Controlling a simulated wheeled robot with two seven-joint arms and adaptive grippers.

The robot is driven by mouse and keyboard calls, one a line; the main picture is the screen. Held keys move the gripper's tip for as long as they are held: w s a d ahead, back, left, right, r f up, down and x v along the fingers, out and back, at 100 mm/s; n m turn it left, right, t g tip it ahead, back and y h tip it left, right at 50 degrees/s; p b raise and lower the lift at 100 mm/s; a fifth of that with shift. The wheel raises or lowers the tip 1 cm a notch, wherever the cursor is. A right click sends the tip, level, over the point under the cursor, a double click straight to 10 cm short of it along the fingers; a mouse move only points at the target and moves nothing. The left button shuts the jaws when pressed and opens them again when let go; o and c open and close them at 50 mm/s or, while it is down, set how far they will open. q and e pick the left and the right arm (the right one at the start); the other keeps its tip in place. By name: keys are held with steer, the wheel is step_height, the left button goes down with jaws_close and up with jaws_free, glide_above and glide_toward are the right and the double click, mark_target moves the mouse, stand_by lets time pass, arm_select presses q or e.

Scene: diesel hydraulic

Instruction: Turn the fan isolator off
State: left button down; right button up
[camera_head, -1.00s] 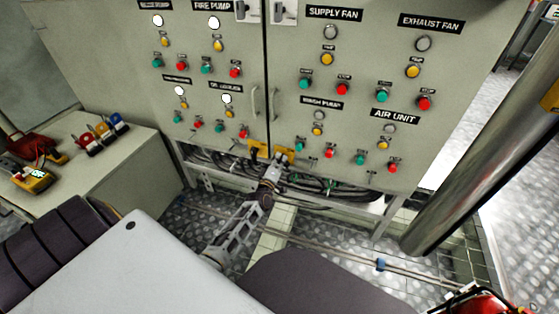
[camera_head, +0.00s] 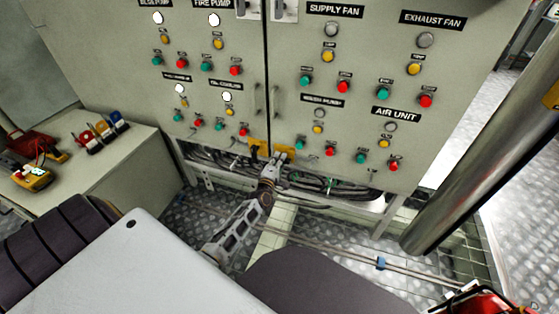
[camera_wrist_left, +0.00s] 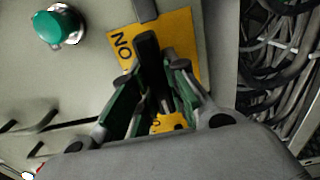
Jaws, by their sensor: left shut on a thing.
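The isolator is a yellow plate (camera_head: 258,147) low on the grey cabinet, near the seam between its doors. In the left wrist view the yellow plate (camera_wrist_left: 182,38) carries the word ON and a black lever (camera_wrist_left: 148,52). My left gripper (camera_head: 277,161) is at the plate, and in the left wrist view its green-padded fingers (camera_wrist_left: 155,92) are shut on the black lever, one on each side. The fingers hide the lever's lower part and much of the plate. I cannot read a fan label on this plate. My right gripper is not in view.
The cabinet (camera_head: 225,120) has several lamps and buttons above the isolator; a green button (camera_wrist_left: 58,27) is close by. Cables (camera_head: 320,184) run in the opening below. A steel pipe (camera_head: 470,140) stands at right.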

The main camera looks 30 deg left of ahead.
arm_select(q)
steer(key=c, duration=1.4)
jaws_free()
steer(key=shift+v, duration=6)
steer(key=shift+p+v, duration=1.1)
steer(key=shift+v, duration=2.9)
steer(key=shift+d, duration=0.1)
